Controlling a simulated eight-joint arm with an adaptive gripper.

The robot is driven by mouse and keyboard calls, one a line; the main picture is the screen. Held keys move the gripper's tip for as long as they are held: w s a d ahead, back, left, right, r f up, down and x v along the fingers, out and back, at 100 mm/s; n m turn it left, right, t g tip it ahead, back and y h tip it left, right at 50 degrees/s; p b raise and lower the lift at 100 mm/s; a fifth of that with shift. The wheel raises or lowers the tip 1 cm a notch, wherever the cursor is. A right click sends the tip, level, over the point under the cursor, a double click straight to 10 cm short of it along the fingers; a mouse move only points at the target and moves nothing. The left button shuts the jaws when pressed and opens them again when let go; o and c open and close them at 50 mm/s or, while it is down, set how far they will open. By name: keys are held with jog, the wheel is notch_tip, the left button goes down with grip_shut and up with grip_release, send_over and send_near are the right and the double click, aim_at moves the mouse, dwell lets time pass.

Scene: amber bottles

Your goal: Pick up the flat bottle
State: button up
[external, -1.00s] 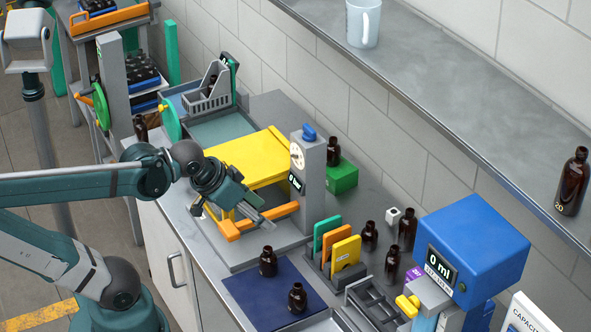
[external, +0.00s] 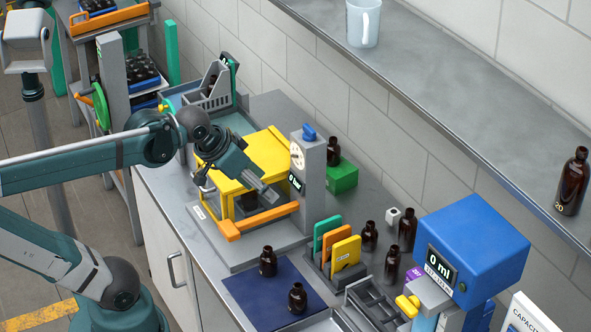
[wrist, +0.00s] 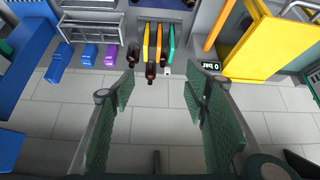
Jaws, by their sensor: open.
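Several amber bottles stand about, and I cannot tell which one is the flat bottle. Two are on the dark blue mat (external: 257,298): a rear bottle (external: 268,262) and a front bottle (external: 297,299). More stand to the right by the coloured plates, including a bottle (external: 392,265) and a bottle (external: 407,232). My gripper (external: 271,196) is over the yellow-topped press, apart from these bottles. In the wrist view my gripper (wrist: 158,88) has its fingers wide apart with nothing held. Small bottles (wrist: 151,74) show beyond the fingers there.
The yellow press (external: 262,155) and the grey gauge column (external: 311,172) stand close to my gripper. Green, orange and yellow plates (external: 346,254) stand upright beside the mat. A blue dispenser (external: 473,250) is at the right. A shelf (external: 480,110) holds a mug and a bottle.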

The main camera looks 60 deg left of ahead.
jog(key=w+a+r+n+g+y, duration=0.1)
jog(key=w+a+r+n, duration=0.15)
jog(key=w+a, duration=0.45)
jog(key=w+a+r+n+g, duration=0.15)
jog(key=a+r, duration=0.25)
jog(key=a, duration=0.6)
jog(key=w+a+r+n+y, duration=0.1)
jog(key=w+a+r+n, duration=0.15)
jog(key=w+a, duration=0.5)
jog(key=s+a+n+g, duration=0.25)
jog(key=a+n, duration=0.25)
jog(key=a, duration=3)
jog(key=s+a+f+n+g+h, duration=0.1)
jog(key=s+a+f, duration=0.4)
jog(key=a, duration=0.5)
jog(key=s+a+f+n+h, duration=0.1)
jog(key=s+a+f+n, duration=0.1)
jog(key=s+a, duration=0.6)
jog(key=s+a+f+n+g, duration=0.1)
jog(key=s+a+f, duration=0.3)
jog(key=a, duration=0.8)
jog(key=f, duration=2.7)
jog(key=shift+a+f+b, duration=0.25)
jog(key=shift+a+b, duration=0.05)
jog(key=shift+b, duration=0.1)
jog(key=shift+f, duration=0.15)
